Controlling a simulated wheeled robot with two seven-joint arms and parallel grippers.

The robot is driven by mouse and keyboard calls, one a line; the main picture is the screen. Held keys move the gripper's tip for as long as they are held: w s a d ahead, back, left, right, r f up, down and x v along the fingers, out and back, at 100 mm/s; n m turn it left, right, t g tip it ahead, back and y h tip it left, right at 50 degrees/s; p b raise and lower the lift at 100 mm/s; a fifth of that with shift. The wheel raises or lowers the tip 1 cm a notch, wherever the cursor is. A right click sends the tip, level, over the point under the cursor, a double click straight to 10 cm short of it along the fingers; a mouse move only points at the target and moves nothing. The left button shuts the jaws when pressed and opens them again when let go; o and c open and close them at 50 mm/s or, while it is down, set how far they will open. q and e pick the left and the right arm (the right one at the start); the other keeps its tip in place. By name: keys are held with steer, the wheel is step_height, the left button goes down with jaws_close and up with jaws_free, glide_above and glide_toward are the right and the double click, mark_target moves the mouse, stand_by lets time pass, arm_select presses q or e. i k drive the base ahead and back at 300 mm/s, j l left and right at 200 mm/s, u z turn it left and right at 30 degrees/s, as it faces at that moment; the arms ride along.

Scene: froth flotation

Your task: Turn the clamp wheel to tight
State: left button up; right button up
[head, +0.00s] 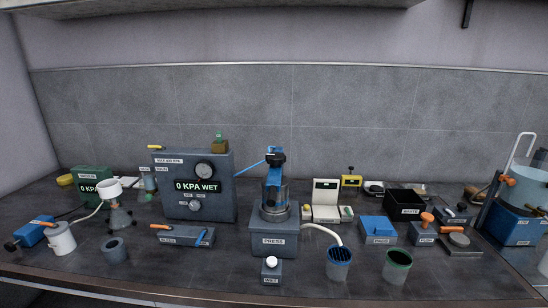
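The press (273,230) stands at the middle of the bench, a grey block labelled PRESS with a dark cylinder (274,203) upright on it. A blue frame rises over the cylinder, with a dark part (276,158) at its top and a blue lever (252,163) reaching left. No part is labelled as the clamp wheel; I cannot tell whether the dark top part is it, or how tight it is. Neither of my grippers is in view.
A grey gauge box (221,205) reading 0 KPA WET stands left of the press. A small box with a white knob (271,263) is in front. Two cups, one blue (338,266) and one green-rimmed (397,269), stand front right. Bare bench (200,268) shows front left of the press.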

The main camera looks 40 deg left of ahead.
mark_target(273, 159)
steer(key=k+j+z, duration=0.45)
steer(key=k+j, duration=0.4)
steer(key=k, duration=0.1)
